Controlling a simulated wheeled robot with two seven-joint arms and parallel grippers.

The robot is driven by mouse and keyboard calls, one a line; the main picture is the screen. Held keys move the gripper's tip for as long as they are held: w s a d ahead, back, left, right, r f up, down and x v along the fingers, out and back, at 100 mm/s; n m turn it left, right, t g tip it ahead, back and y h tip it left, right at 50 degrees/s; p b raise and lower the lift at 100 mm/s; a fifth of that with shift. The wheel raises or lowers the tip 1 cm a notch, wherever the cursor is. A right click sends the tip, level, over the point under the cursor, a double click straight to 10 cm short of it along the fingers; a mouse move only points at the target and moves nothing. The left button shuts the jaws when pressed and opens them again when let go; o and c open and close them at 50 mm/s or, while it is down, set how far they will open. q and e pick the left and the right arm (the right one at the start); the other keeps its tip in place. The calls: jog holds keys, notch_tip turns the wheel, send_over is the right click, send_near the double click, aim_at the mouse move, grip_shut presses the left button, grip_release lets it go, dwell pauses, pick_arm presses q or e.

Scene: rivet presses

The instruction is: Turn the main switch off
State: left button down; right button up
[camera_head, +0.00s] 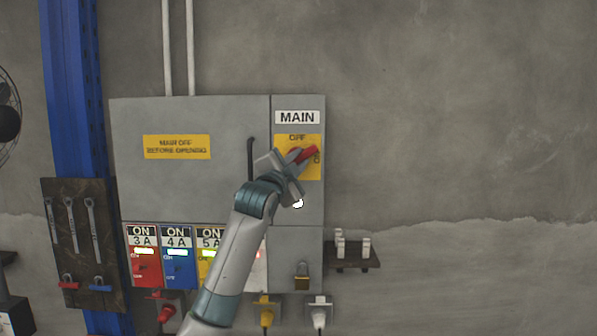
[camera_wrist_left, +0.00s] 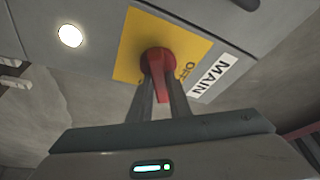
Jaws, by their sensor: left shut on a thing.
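The main switch is a red rotary handle (camera_head: 305,154) on a yellow plate (camera_head: 311,171) under the MAIN label (camera_head: 297,117), on the right section of the grey cabinet. In the head view its red end points up and right, between the OFF mark at the top and the ON mark at the right. My left gripper (camera_head: 293,163) is at the handle and hides part of it. In the left wrist view the fingers of my left gripper (camera_wrist_left: 161,95) are shut on the red handle (camera_wrist_left: 159,66). My right gripper is not in view.
The grey cabinet (camera_head: 180,190) carries a yellow MAIN OFF BEFORE OPENING sign (camera_head: 177,147) and coloured breaker panels below. A padlock (camera_head: 302,276) hangs low right. A tool board (camera_head: 80,240) is at left, a small shelf (camera_head: 352,256) at right. The wall further right is bare.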

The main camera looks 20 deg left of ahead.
pick_arm(q)
jog(key=n+b, duration=0.1)
jog(key=n+y+b, duration=0.1)
jog(key=n, duration=0.1)
jog(key=n+t+b, duration=0.1)
jog(key=shift+f+n, duration=0.3)
jog(key=n+y+b, duration=0.2)
jog(key=n, duration=0.1)
jog(key=shift+d+n+t, duration=0.1)
jog(key=shift+n+t, duration=0.2)
jog(key=shift+n, duration=0.1)
jog(key=n+y+b, duration=0.1)
jog(key=n+y, duration=0.1)
jog(key=n, duration=0.1)
jog(key=shift+r+n, duration=0.1)
jog(key=shift+n, duration=0.3)
jog(key=shift+a+r+n+y+b, duration=0.1)
jog(key=shift+n+y+b, duration=0.15)
jog(key=shift+n+y, duration=0.5)
jog(key=shift+a+r+n+y+b, duration=0.1)
jog(key=shift+n+y+b, duration=0.2)
jog(key=shift+n, duration=0.75)
jog(key=c, duration=1.6)
grip_release()
jog(key=shift+c, duration=0.2)
jog(key=shift+s, duration=0.15)
